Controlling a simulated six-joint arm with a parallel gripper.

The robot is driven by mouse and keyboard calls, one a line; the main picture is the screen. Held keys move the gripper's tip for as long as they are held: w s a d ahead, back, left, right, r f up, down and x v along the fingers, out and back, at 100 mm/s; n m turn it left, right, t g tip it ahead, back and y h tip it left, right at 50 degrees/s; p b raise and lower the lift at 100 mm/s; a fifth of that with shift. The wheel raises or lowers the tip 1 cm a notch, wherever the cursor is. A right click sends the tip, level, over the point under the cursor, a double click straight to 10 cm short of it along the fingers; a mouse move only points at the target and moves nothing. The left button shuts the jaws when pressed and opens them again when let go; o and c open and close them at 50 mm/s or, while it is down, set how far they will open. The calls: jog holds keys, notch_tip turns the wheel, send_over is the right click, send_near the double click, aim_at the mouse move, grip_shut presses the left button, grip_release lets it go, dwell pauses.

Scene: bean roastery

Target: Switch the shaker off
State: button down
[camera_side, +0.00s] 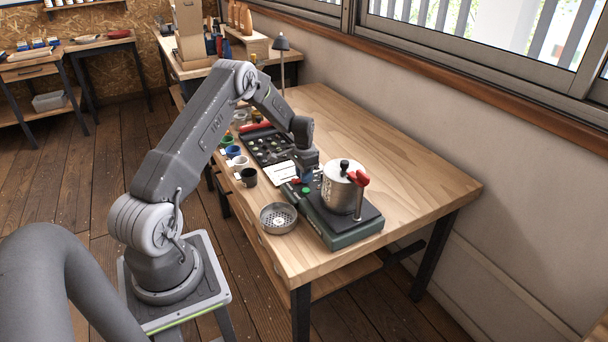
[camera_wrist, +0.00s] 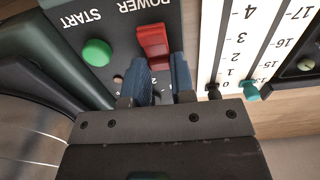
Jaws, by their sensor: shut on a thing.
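The shaker is a green box (camera_side: 345,238) at the near end of the bench, with a steel pot (camera_side: 338,192) on its dark top. In the wrist view its dark panel (camera_wrist: 112,22) shows upside-down START and POWER labels. A red power switch (camera_wrist: 152,38) sits under POWER. A round green button (camera_wrist: 97,52) is by START. My gripper (camera_wrist: 162,66) points down at the panel, its blue fingers shut on the lower end of the red switch.
A white number scale (camera_wrist: 232,45) with black and teal pointers lies close beside my fingers. A perforated round pan (camera_side: 278,218) and several small cups stand along the front edge. The bench's back right is clear.

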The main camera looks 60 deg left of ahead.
aim_at(293, 180)
jog(key=shift+s+r+t, duration=0.1)
jog(key=shift+s+t, duration=0.05)
jog(key=shift+t, duration=0.55)
jog(key=shift+s+r+t, duration=0.1)
jog(key=shift+s+t, duration=0.05)
jog(key=shift+t, duration=0.55)
jog(key=c, duration=1)
grip_release()
jog(key=shift+o, duration=0.2)
jog(key=v, duration=1.3)
jog(key=shift+r, duration=0.4)
jog(key=shift+s, duration=0.15)
